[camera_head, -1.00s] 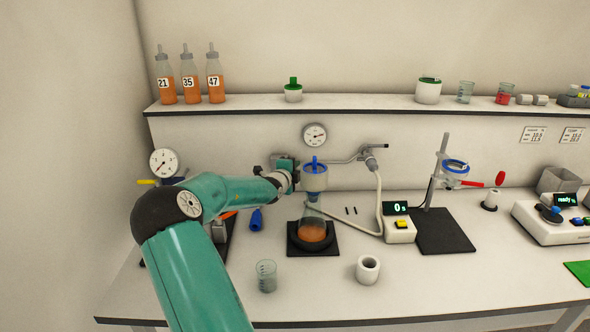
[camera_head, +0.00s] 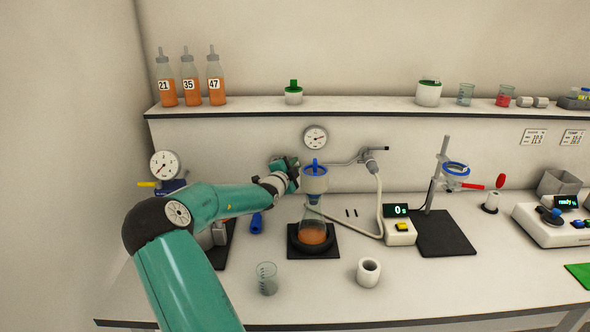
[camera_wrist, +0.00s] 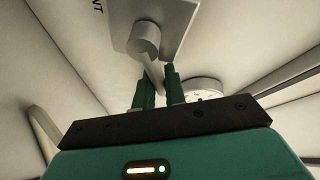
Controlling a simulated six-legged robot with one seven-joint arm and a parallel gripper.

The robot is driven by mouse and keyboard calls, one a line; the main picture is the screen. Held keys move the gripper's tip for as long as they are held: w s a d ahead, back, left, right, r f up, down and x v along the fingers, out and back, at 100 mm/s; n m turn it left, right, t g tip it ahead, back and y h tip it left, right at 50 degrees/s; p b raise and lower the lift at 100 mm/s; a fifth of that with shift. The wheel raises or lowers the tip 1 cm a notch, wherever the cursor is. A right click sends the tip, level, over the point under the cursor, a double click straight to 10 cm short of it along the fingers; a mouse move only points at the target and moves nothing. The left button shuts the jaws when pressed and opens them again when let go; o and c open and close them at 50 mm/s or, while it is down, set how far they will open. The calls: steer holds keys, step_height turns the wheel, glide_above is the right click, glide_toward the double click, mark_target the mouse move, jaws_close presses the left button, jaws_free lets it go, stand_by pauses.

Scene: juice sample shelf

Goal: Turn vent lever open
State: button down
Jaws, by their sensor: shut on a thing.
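In the wrist view, a grey vent lever with a round hub (camera_wrist: 143,38) is mounted on a pale plate (camera_wrist: 172,15) marked with the letters "NT". Its arm slants down and right from the hub. My gripper (camera_wrist: 157,80) has its two green fingers shut on the lever's arm. In the head view my gripper (camera_head: 287,167) is just left of the blue-topped funnel on the flask, in front of the back wall panel. The lever is hidden there behind my gripper and wrist.
The funnel (camera_head: 314,182) on a flask (camera_head: 312,232) with orange liquid stands close to the right of my gripper. A metal pipe and white hose (camera_head: 379,205) lie further right. A beaker (camera_head: 267,279) and white cup (camera_head: 368,270) stand at the bench front.

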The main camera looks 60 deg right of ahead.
steer(key=n, duration=0.1)
steer(key=r+n+h, duration=0.1)
steer(key=n, duration=0.1)
steer(key=shift+w+a+r+n+h, duration=0.2)
steer(key=shift+w+a+n+h, duration=0.1)
steer(key=shift+w, duration=0.1)
steer(key=n, duration=0.1)
steer(key=w+n+t+h, duration=0.1)
steer(key=n, duration=0.1)
steer(key=shift+a+r, duration=0.15)
steer(key=shift+r, duration=0.25)
steer(key=n, duration=0.1)
steer(key=n+t, duration=0.1)
steer(key=n, duration=0.1)
steer(key=w+n+h, duration=0.1)
steer(key=shift+w+a+r+t, duration=0.1)
steer(key=shift+a+r+t, duration=0.25)
steer(key=shift+t, duration=0.05)
steer(key=shift+w+a+r+n+t, duration=0.1)
steer(key=shift+w+n+t, duration=0.25)
steer(key=shift+n, duration=0.5)
steer(key=shift+w+a+n+t, duration=0.15)
steer(key=shift+n+t, duration=0.45)
steer(key=shift+n, duration=0.3)
steer(key=shift+w+a+r+n+t, duration=0.1)
steer(key=shift+w+n+t, duration=0.1)
steer(key=shift+n+t, duration=0.45)
steer(key=shift+n, duration=0.3)
